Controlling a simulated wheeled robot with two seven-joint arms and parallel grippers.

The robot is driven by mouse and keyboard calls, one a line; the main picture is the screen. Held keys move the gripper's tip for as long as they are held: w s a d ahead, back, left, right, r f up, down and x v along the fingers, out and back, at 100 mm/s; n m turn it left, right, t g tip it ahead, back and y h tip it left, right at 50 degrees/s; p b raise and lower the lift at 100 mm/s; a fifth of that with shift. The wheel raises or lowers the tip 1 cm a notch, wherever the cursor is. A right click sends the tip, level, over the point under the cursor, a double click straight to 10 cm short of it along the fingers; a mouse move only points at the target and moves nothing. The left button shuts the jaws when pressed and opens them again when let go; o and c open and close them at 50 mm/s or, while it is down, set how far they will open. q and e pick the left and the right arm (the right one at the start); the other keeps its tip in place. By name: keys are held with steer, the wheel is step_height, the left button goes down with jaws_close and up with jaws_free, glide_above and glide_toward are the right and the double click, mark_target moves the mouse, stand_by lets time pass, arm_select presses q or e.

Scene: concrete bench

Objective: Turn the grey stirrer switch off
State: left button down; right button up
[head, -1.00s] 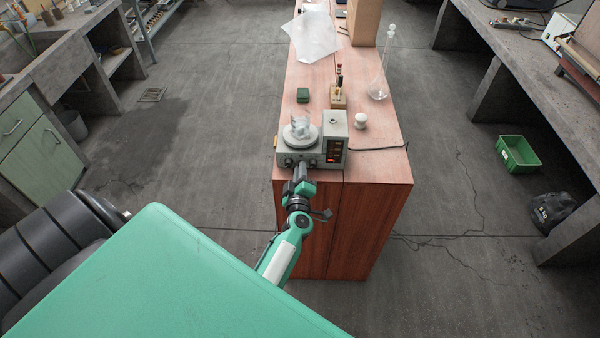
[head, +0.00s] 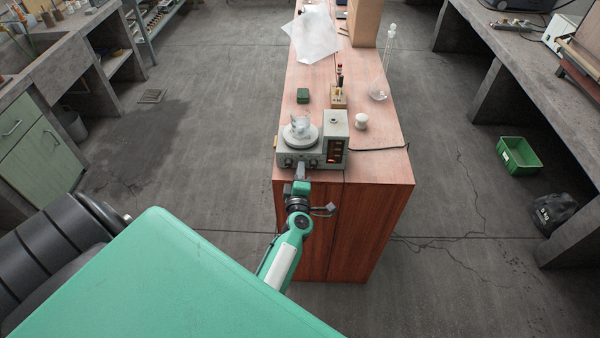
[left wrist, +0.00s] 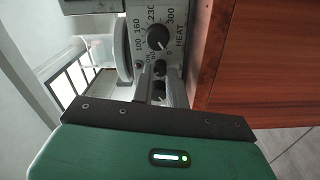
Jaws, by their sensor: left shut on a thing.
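The grey stirrer (head: 335,125) stands on the near end of the wooden bench, with a glass vessel (head: 300,126) on its round plate. In the left wrist view its front panel (left wrist: 180,22) shows sideways, with a black heat knob (left wrist: 158,37), a smaller dark knob below it and an "ON" mark. My right gripper is not in view.
A red light (head: 331,161) shows on the stirrer's front. A white knob-like piece (head: 361,121), a green box (head: 303,96), a small wooden block (head: 338,97) and a glass flask (head: 379,88) stand behind or beside it. A black cable runs right along the bench.

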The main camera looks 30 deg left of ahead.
arm_select(q)
steer(key=shift+w+r, duration=0.1)
steer(key=c, duration=1.7)
jaws_free()
